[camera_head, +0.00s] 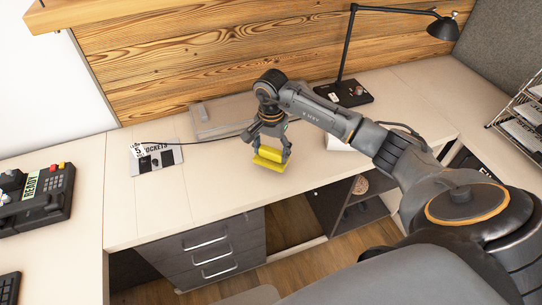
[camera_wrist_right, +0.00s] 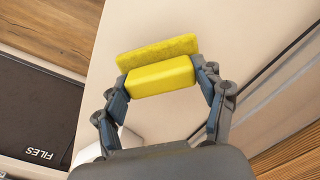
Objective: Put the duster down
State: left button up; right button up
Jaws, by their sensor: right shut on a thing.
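The duster (camera_head: 269,158) is yellow, with a block-shaped body and a wider flat pad. My right gripper (camera_head: 271,147) is shut on it, near the front edge of the pale desk (camera_head: 220,180). In the right wrist view the duster (camera_wrist_right: 160,77) sits between both fingertips, with the pad (camera_wrist_right: 157,53) on its far side. The duster is over the desk top or touching it; I cannot tell which. My left gripper is not in view.
A black desk lamp (camera_head: 344,92) stands at the back. A flat grey case (camera_head: 223,115) lies by the plank wall, and a socket panel (camera_head: 156,154) is left of the gripper. A keypad device (camera_head: 38,196) is far left. The desk left of the duster is mostly clear.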

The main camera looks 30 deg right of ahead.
aim_at(271, 158)
notch_tip(271, 158, down, 2)
jog(key=shift+f+p, duration=0.2)
jog(key=shift+p, duration=0.3)
jog(key=shift+f, duration=0.35)
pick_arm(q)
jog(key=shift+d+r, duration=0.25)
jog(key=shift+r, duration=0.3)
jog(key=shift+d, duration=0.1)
pick_arm(e)
jog(key=shift+f, duration=0.2)
jog(key=o, duration=1.2)
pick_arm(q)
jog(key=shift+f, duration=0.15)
